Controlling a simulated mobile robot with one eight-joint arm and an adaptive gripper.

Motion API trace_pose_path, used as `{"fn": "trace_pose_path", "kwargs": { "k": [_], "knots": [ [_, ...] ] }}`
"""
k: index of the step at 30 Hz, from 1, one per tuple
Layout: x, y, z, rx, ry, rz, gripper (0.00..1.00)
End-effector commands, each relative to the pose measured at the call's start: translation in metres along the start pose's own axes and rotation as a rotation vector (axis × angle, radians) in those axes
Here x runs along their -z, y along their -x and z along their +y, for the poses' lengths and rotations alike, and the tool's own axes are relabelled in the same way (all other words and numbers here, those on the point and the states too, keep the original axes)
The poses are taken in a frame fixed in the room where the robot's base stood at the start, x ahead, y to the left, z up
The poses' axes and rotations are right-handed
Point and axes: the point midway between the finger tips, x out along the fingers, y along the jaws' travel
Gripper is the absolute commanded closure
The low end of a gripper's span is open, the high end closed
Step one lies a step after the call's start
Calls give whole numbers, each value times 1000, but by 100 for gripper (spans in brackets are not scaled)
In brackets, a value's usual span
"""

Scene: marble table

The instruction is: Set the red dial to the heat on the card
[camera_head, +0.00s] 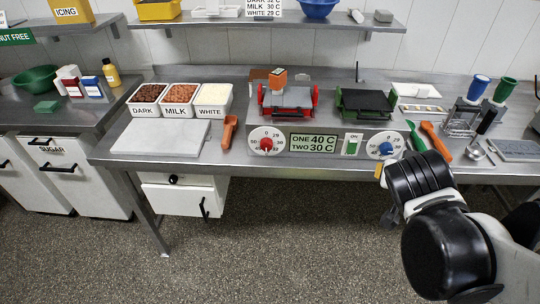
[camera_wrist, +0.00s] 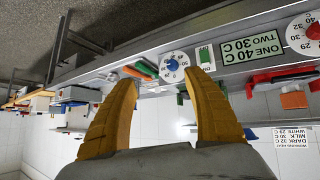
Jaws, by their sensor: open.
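The red dial (camera_head: 266,143) is a red knob on a round white numbered face at the left of the warmer's front panel. It also shows at the right edge of the wrist view (camera_wrist: 313,32). Its exact setting is too small to read. A card (camera_head: 313,143) right of it reads ONE 40 C, TWO 30 C. A card on the shelf (camera_head: 263,8) lists DARK 32 C, MILK 30 C, WHITE 29 C. My gripper (camera_wrist: 160,88) is open and empty, with orange fingers, well right of the red dial; in the head view it is mostly hidden behind my arm.
A blue dial (camera_head: 386,149) and a green switch (camera_head: 352,143) sit on the same panel. An orange scraper (camera_head: 229,131) lies left of the warmer, beside chocolate tubs (camera_head: 180,98) and a pale slab (camera_head: 161,138). Spatulas (camera_head: 436,139) lie at right. Space before the panel is clear.

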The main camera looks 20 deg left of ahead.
Motion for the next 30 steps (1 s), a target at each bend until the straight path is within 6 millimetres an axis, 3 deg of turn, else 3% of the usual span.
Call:
{"fn": "trace_pose_path", "kwargs": {
  "k": [5,9,15,18,21,24,30],
  "knots": [
    [16,-47,-73,7,-20,159,40],
    [17,-76,-153,63,-54,323,40],
    [-17,-90,-272,223,-110,539,40],
    [-42,-88,-318,310,-133,614,40],
    [-62,-83,-346,375,-150,662,40],
    [-72,-79,-361,413,-160,686,40],
    [-61,-87,-370,424,-166,694,40]
  ]
}}
